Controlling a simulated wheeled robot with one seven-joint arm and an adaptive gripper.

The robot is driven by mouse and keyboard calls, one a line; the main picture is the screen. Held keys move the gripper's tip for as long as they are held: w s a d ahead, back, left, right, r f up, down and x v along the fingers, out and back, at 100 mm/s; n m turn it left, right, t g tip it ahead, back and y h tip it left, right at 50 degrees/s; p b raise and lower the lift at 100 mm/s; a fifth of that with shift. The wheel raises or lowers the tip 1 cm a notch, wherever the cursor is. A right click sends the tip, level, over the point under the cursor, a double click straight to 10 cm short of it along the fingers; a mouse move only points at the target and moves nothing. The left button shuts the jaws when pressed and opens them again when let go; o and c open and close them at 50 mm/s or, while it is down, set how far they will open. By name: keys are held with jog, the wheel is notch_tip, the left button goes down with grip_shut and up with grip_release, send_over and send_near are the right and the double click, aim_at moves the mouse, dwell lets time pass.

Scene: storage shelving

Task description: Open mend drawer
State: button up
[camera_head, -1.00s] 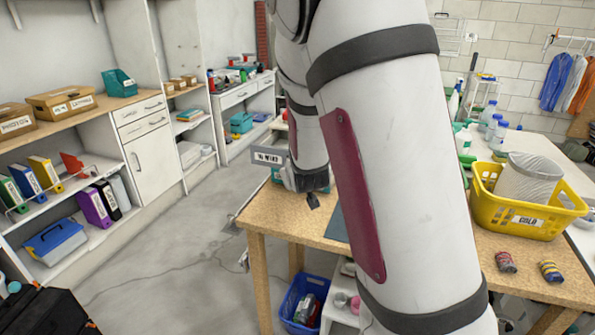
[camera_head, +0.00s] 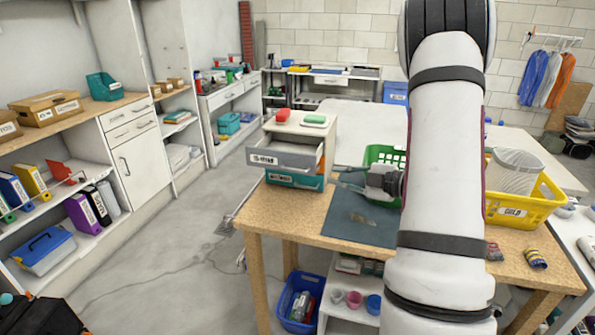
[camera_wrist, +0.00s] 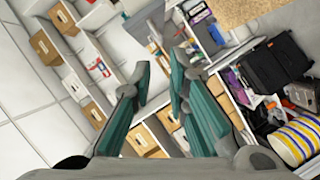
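A small drawer unit (camera_head: 310,127) stands on the wooden table. Its grey upper drawer (camera_head: 285,158) is pulled well out toward the left front, and its interior shows. The label on that drawer is too small to read surely. A teal lower drawer (camera_head: 296,180) sits beneath it, also labelled; the upper drawer partly covers it from above. My gripper (camera_head: 340,178) is to the right of the drawers, pointing left, apart from the grey drawer. In the wrist view my gripper (camera_wrist: 160,68) has its two teal-sided fingers apart with nothing between them.
A red and a green item (camera_head: 314,119) lie on the unit's top. A dark mat (camera_head: 355,222), a green basket (camera_head: 383,154) and a yellow basket (camera_head: 535,208) are on the table. Open floor (camera_head: 190,230) lies left of the table, before the shelving.

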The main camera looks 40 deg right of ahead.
aim_at(302, 171)
jog(key=x, duration=1.3)
jog(key=shift+w+a, duration=0.1)
jog(key=shift+w, duration=0.25)
grip_shut()
